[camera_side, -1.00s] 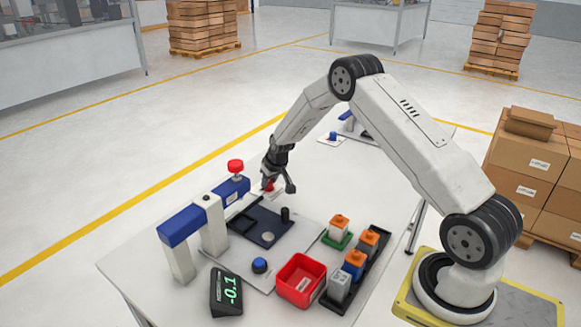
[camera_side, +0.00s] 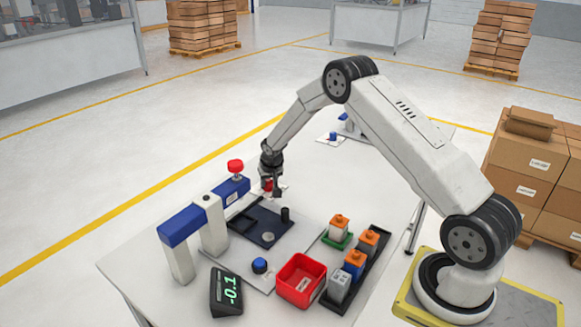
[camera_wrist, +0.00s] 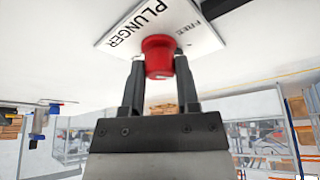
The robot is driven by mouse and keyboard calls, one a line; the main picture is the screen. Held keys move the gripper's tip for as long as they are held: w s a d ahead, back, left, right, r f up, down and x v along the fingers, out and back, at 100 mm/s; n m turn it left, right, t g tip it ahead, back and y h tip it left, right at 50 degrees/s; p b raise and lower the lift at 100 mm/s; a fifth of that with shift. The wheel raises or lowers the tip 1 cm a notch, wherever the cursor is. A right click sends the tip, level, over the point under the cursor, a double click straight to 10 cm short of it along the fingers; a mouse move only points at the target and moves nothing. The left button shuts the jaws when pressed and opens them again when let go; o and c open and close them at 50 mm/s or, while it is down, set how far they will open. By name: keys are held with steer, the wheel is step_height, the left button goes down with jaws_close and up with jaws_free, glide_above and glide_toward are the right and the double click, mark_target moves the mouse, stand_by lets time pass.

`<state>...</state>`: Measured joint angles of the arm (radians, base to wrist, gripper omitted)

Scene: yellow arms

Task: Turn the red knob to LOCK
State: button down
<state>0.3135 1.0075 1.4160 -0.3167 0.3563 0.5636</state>
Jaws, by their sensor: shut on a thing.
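The red knob (camera_wrist: 158,58) sits between the two fingers of my gripper (camera_wrist: 160,75) in the wrist view, and the fingers are shut on its sides. It rises from a white plate (camera_wrist: 185,18) printed PLUNGER, with a smaller FREE at its right. The word LOCK does not show. In the side view my gripper (camera_side: 271,188) points down over the plate at the back of the table, and a bit of the red knob (camera_side: 266,185) shows beside a finger. Which way the knob points cannot be told.
A blue-and-white press frame (camera_side: 183,222) with a red cap (camera_side: 236,165) stands close to the left of my gripper. A dark fixture (camera_side: 265,222) with a black post lies in front. A red bin (camera_side: 300,280), a display reading -0.1 (camera_side: 228,291) and several coloured blocks (camera_side: 353,265) are nearer.

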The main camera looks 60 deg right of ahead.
steer(key=shift+w+a+m+g+h, duration=0.1)
steer(key=shift+m+g+h, duration=0.35)
steer(key=shift+m, duration=1.35)
steer(key=m+g+h, duration=0.1)
steer(key=m, duration=0.2)
steer(key=shift+m, duration=0.4)
steer(key=m+g, duration=0.1)
steer(key=m, duration=0.2)
steer(key=m+g, duration=0.2)
steer(key=m, duration=0.1)
steer(key=shift+w+m, duration=0.2)
steer(key=shift+m, duration=0.2)
steer(key=shift+c, duration=1.7)
jaws_free()
steer(key=shift+r, duration=0.1)
steer(key=v, duration=0.7)
steer(key=shift+r, duration=0.35)
steer(key=shift+a, duration=0.1)
